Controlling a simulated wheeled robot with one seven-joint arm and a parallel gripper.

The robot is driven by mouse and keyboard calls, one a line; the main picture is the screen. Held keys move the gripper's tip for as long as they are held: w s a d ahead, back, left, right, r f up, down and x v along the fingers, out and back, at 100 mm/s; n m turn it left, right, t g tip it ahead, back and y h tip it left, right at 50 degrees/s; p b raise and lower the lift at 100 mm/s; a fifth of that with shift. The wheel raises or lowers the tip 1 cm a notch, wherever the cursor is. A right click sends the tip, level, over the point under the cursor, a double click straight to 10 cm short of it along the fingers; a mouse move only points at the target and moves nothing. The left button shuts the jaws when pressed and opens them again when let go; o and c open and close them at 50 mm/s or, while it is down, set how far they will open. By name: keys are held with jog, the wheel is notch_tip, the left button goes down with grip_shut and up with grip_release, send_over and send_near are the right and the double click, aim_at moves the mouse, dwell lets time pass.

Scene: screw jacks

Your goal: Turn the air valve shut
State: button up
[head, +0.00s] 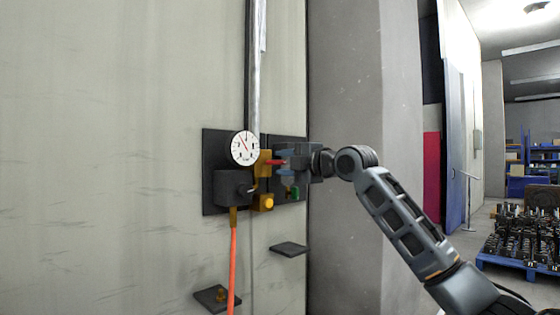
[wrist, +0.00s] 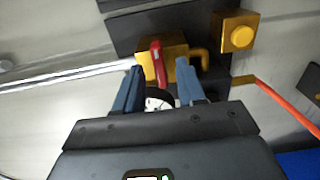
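The air valve is a brass-yellow body (head: 264,170) with a red lever (head: 273,162), on a dark panel on the wall. In the wrist view the valve body (wrist: 180,50) is at the top centre, with the red lever (wrist: 157,52) in front of it. My gripper (head: 281,162) is at the valve, coming from the right. In the wrist view my gripper (wrist: 159,68) has its blue fingers apart, one on each side of the lever's lower end. A gap shows between the lever and each finger, so it is open.
A round white gauge (head: 245,148) with a dark box (head: 232,186) below it is left of the valve. A yellow button (head: 266,202) and an orange hose (head: 232,265) are lower. A small dark shelf (head: 289,249) juts out below. A metal pipe (head: 254,80) runs up the wall.

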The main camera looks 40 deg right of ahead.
jog(key=shift+w, duration=0.95)
jog(key=shift+c, duration=0.2)
grip_shut()
